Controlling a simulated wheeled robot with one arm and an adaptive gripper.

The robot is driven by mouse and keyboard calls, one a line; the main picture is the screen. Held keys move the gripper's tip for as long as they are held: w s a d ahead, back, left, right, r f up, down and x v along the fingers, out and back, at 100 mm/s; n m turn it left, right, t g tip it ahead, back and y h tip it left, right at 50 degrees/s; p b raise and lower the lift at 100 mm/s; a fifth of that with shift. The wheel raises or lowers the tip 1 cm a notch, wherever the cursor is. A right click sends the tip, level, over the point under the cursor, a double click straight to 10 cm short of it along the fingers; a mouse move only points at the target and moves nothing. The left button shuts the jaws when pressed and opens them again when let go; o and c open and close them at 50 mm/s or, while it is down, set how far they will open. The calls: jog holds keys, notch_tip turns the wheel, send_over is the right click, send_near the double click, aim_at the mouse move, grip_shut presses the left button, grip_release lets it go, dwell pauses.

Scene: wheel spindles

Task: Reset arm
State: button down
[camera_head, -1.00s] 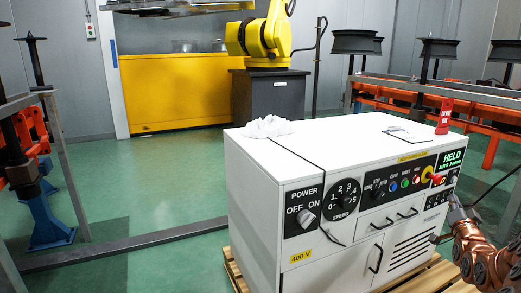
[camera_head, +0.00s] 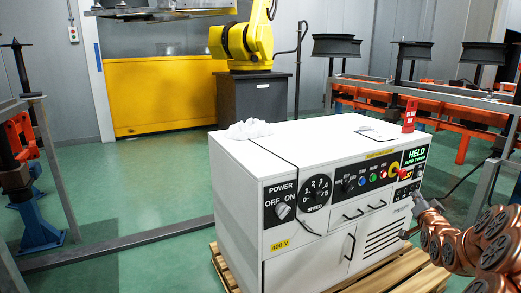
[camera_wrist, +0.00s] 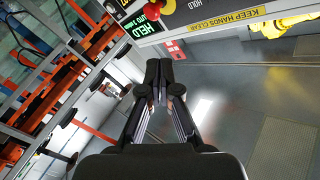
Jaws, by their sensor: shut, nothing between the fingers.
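My arm, in copper-coloured links, reaches in from the right edge in the head view, beside the right end of the white control cabinet (camera_head: 238,181). In the wrist view my gripper (camera_wrist: 159,85) is shut, its black fingertips together with nothing between them. The cabinet's front panel carries a power knob (camera_head: 283,211), a speed dial (camera_head: 317,194), coloured buttons and a green display (camera_head: 415,154) reading HELD. In the wrist view, the display (camera_wrist: 144,27) and a red button (camera_wrist: 152,11) are at the top, beyond the fingertips and apart from them.
A yellow robot arm (camera_head: 247,40) stands behind. Orange-railed racks with black wheels (camera_head: 337,46) are at right, and a rack at left. Green floor at left is partly clear.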

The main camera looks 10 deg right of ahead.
jog(key=w+a+r+n+g+y+p, duration=0.2)
jog(key=a+r+p, duration=0.4)
jog(key=a, duration=0.3)
jog(key=s+a+r+n+g+y+p, duration=0.1)
jog(key=s+a+r+n+g+p, duration=0.2)
jog(key=a, duration=0.4)
jog(key=s+a+r+g+y+p, duration=0.1)
jog(key=s+a+r+y+p, duration=0.2)
jog(key=a+p, duration=0.35)
jog(key=s+a+r+n+g+p, duration=0.2)
jog(key=s+a+r+p, duration=0.15)
jog(key=a, duration=0.35)
jog(key=s+a+r+n+g+p, duration=0.1)
jog(key=s+a+r+g+p, duration=0.2)
jog(key=s, duration=0.8)
jog(key=s+a+r+n+g+y+p, duration=0.1)
jog(key=s+a+r+n+g+p, duration=0.1)
jog(key=s+a+r+p, duration=0.5)
jog(key=s+a+r+n+g+p, duration=0.2)
jog(key=s+a+r+g+p, duration=0.3)
jog(key=s, duration=1.2)
jog(key=a+p, duration=0.2)
jog(key=p, duration=0.1)
jog(key=shift+y, duration=0.4)
jog(key=c, duration=1.9)
grip_release()
